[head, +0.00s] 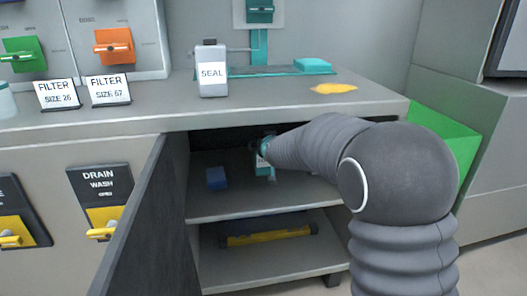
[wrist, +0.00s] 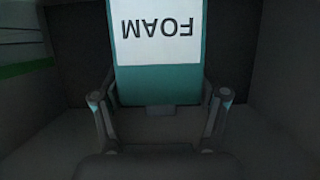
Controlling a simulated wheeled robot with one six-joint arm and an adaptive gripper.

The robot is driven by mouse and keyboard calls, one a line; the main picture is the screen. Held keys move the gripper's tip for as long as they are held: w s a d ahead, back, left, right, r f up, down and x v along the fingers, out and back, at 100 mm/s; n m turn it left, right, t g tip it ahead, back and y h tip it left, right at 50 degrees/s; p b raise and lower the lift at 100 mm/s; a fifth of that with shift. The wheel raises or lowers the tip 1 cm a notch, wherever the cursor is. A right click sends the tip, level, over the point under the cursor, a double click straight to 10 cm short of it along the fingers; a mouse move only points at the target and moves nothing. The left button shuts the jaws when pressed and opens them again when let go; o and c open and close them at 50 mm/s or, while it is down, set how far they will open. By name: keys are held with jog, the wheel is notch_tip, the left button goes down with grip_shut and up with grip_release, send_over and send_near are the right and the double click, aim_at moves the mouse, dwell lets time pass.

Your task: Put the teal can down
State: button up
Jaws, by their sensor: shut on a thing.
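The teal can (wrist: 155,80) fills the top middle of the wrist view, with a white label reading FOAM upside down in that picture. My gripper (wrist: 160,103) is shut on it, one finger at each side. In the head view the can (head: 262,162) shows small inside the open cabinet, above the upper shelf (head: 240,205). My gripper (head: 268,150) reaches in from the right and partly hides it. I cannot tell whether the can touches the shelf.
A blue block (head: 216,178) sits on the same shelf, left of the can. The open cabinet door (head: 135,225) stands at the left. A dark and yellow item (head: 268,236) lies on the lower shelf. On the counter above are a SEAL bottle (head: 211,72) and a yellow patch (head: 334,88).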

jog(key=shift+w+a+f+b, duration=0.15)
jog(key=shift+w+f+b, duration=0.25)
jog(key=shift+f, duration=0.45)
jog(key=shift+w+a+f+b, duration=0.1)
jog(key=shift+w+f+b, duration=0.05)
jog(key=shift+w+f, duration=0.55)
jog(key=shift+s+f, duration=0.15)
jog(key=shift+f, duration=0.15)
jog(key=o, duration=1.5)
jog(key=shift+c, duration=0.2)
jog(key=shift+r, duration=0.1)
